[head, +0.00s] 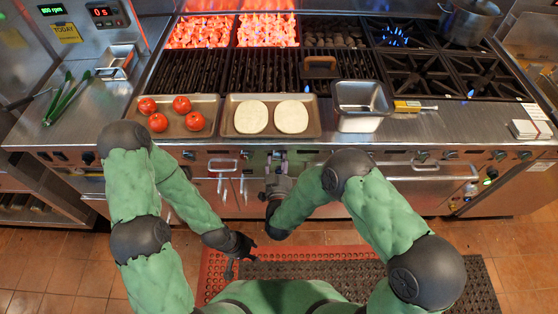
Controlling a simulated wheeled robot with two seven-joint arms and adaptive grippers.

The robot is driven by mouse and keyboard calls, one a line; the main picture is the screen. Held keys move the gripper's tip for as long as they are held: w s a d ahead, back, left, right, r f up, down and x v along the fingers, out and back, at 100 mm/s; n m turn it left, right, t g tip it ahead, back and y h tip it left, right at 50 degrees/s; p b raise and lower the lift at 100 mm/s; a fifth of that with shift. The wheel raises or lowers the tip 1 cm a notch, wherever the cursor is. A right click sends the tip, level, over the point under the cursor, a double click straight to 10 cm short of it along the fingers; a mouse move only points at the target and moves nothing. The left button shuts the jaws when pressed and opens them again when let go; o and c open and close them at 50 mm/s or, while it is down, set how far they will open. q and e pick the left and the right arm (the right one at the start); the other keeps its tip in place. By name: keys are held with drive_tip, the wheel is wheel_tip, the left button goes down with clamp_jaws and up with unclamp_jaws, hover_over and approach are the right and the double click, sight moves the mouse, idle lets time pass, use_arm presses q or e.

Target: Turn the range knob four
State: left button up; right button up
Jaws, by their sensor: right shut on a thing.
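The range's front panel carries a row of dark knobs, with one at the left (188,155) and others at the right (422,156). My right gripper (278,158) reaches the panel left of its middle, below the tray of white rounds. It is shut on a knob there, which the gripper mostly hides; its number and turn angle cannot be read. My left gripper (240,265) hangs low in front of the range, above the floor mat. Its fingers look spread and empty, apart from the panel.
Oven handles (425,175) stick out below the panel. On the front ledge are a tray of tomatoes (205,105), a tray of white rounds (315,120), a steel pan (362,123) and a brush (415,106). Burners glow at the back left. Tongs (62,98) lie at left.

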drive_tip(key=m, duration=0.2)
drive_tip(key=m+b, duration=0.1)
drive_tip(key=shift+a+f+m+b, duration=0.1)
drive_tip(key=shift+f+m+b, duration=0.1)
drive_tip(key=shift+m+b, duration=0.15)
drive_tip(key=shift+s+m+b, duration=0.1)
drive_tip(key=shift+m+b, duration=0.6)
drive_tip(key=shift+m, duration=1.25)
drive_tip(key=o, duration=1.1)
drive_tip(key=shift+a, duration=0.1)
drive_tip(key=shift+r, duration=0.15)
